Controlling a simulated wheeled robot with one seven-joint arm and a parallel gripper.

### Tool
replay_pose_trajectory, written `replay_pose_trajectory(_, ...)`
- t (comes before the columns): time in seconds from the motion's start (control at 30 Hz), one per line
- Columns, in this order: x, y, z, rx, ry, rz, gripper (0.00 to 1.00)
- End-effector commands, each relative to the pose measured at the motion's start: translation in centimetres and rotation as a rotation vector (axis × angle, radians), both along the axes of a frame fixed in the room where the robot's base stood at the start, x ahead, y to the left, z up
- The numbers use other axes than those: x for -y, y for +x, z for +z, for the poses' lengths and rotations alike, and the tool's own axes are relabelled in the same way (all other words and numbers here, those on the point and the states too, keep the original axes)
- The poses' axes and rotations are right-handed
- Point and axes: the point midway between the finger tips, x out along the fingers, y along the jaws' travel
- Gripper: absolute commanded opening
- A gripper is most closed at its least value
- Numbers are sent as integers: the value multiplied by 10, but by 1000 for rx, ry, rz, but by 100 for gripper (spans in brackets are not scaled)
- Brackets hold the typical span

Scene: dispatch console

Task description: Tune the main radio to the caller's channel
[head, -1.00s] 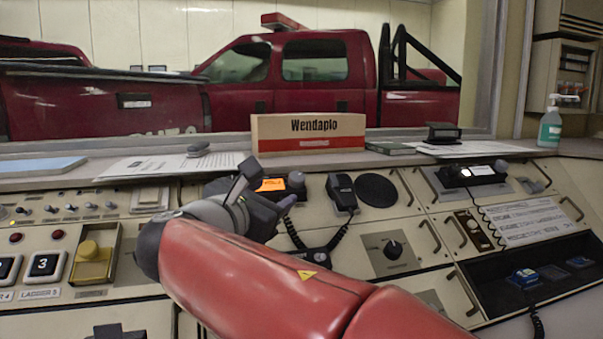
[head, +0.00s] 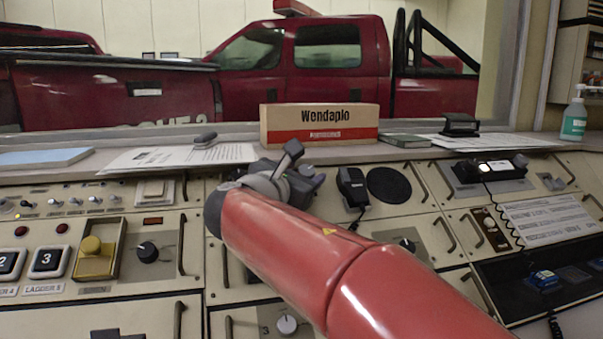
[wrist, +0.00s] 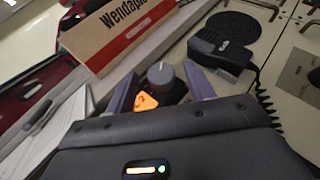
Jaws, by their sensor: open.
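The main radio's lit orange display (wrist: 147,101) shows in the wrist view, partly covered, with a round grey knob (wrist: 162,76) just beyond it. My gripper (wrist: 160,88) is open, one finger on each side of the display and knob. The knob appears between the fingertips; I cannot tell whether they touch it. In the head view my gripper (head: 304,170) is over the back of the console, and my arm hides the display. The channel on the display is not readable.
A black handset (head: 352,187) with a coiled cord and a round speaker (head: 388,185) are right of the radio. A Wendaplo carton (head: 320,125) stands on the ledge behind.

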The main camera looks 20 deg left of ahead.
Motion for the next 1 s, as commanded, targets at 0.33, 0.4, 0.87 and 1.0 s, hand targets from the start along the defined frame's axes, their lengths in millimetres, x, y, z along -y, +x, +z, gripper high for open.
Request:
replay_pose_trajectory(0.33,0,0,0,0,0,0,19)
replay_pose_trajectory(0.4,0,0,0,0,0,0,10)
replay_pose_trajectory(0.87,4,0,-6,35,-60,105,9)
replay_pose_trajectory(1.0,7,0,-7,66,-107,189,9)
